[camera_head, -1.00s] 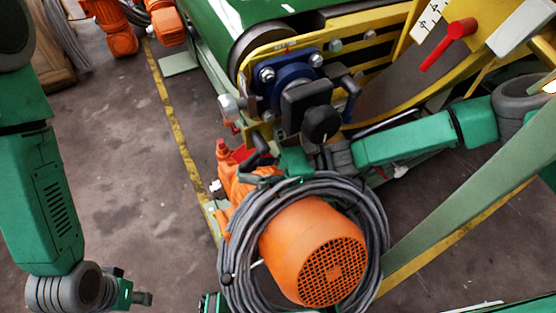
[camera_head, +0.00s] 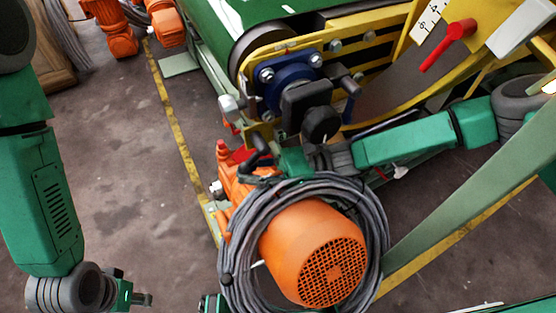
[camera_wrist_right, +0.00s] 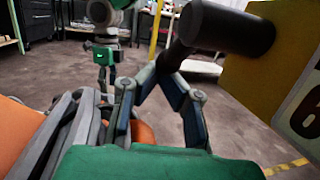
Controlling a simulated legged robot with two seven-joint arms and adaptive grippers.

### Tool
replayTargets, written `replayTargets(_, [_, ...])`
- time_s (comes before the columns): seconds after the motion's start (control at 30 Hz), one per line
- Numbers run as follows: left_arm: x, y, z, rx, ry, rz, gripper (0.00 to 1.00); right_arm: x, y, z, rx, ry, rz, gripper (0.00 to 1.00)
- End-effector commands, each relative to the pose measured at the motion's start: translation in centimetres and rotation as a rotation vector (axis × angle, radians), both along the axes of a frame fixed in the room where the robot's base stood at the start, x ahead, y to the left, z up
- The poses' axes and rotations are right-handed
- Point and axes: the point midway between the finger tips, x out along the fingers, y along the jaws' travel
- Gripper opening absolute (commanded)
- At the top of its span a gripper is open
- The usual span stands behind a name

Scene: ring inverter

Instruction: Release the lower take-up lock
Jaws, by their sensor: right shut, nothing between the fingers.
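A black lever with a thick cylindrical grip (camera_wrist_right: 232,35) shows in the right wrist view, its stem reaching down to my fingertips; in the head view, it is a small dark handle (camera_head: 262,148) above the orange motor. My right gripper (camera_wrist_right: 162,78) is shut and empty, its fingertips close beside the stem. Whether they touch it, I cannot tell. In the head view, my right gripper (camera_head: 266,170) is partly hidden behind the cable coil. A black round knob (camera_head: 320,124) sits on the blue bearing block above. My left gripper (camera_head: 142,298) hangs low at the left, away from the machine.
An orange motor (camera_head: 315,252) ringed by a coiled grey cable (camera_head: 236,258) stands directly in front of my right gripper. The yellow frame (camera_head: 375,35) carries a red pointer (camera_head: 447,45). The floor (camera_head: 130,160) between my left arm and the machine is clear.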

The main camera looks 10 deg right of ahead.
Motion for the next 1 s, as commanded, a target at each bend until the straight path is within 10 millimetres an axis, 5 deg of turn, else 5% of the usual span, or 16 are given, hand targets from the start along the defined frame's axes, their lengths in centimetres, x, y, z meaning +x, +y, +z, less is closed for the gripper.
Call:
replayTargets(0.27, [-0.1,0.0,0.1,0.000,-0.002,0.000,0.40,0.2,-0.8,-0.2,-0.001,-0.001,-0.002,0.00])
replayTargets(0.7, [-0.2,-0.1,0.2,0.002,-0.004,0.000,0.40,1.5,-9.2,-1.6,0.005,-0.004,-0.003,0.00])
replayTargets(1.0, [-0.1,0.1,0.0,-0.001,-0.003,0.000,0.40,1.9,-11.6,-2.3,0.000,-0.001,0.000,0.00])
